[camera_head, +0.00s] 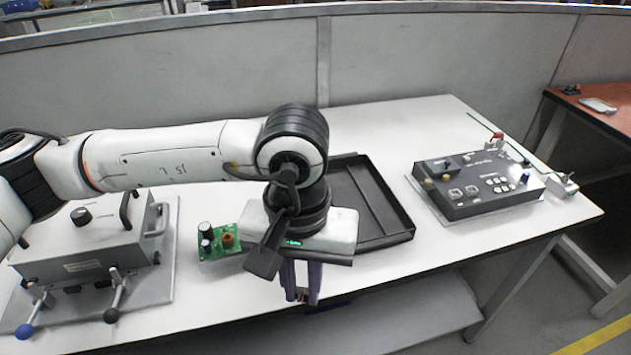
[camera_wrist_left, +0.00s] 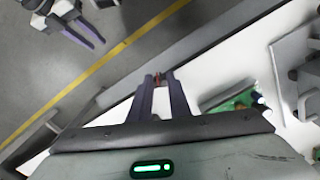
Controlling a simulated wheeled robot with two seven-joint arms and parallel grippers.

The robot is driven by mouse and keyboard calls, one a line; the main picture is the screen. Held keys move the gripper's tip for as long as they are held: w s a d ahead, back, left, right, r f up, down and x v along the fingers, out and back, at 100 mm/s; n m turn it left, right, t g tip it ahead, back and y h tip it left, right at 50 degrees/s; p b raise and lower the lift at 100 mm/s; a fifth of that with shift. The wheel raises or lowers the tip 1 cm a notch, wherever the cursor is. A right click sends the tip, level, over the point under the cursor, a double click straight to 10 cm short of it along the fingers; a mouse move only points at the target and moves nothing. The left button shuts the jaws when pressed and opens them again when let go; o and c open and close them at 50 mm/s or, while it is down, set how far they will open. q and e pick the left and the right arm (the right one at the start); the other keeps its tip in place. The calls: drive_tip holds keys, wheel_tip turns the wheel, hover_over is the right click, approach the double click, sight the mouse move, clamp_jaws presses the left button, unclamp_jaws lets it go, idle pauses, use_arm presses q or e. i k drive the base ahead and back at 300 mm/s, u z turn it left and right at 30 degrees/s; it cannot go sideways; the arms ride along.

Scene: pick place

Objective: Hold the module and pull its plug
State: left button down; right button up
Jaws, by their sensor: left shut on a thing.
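The module is a green circuit board (camera_head: 222,240) with dark cylinders and a copper-coloured coil, lying on the white table left of my left gripper. Part of it also shows in the left wrist view (camera_wrist_left: 238,101), right of the fingers. My left gripper (camera_head: 302,296) points down near the table's front edge. Its fingers are shut on a small reddish piece (camera_wrist_left: 157,79), which looks like the plug and is apart from the board. My right gripper (camera_wrist_left: 84,34) shows at the upper left of the wrist view, away from the table, its fingers apart and empty.
A black tray (camera_head: 398,236) lies behind my left wrist. A dark control box (camera_head: 480,203) stands at the right. A grey box (camera_head: 88,262) with levers stands at the left. The table between tray and control box is clear.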

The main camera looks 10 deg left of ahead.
sight(218, 247)
drive_tip(key=z, duration=1.55)
drive_tip(key=k, duration=0.9)
drive_tip(key=u, duration=1.1)
drive_tip(key=i, duration=1)
drive_tip(key=u, duration=0.05)
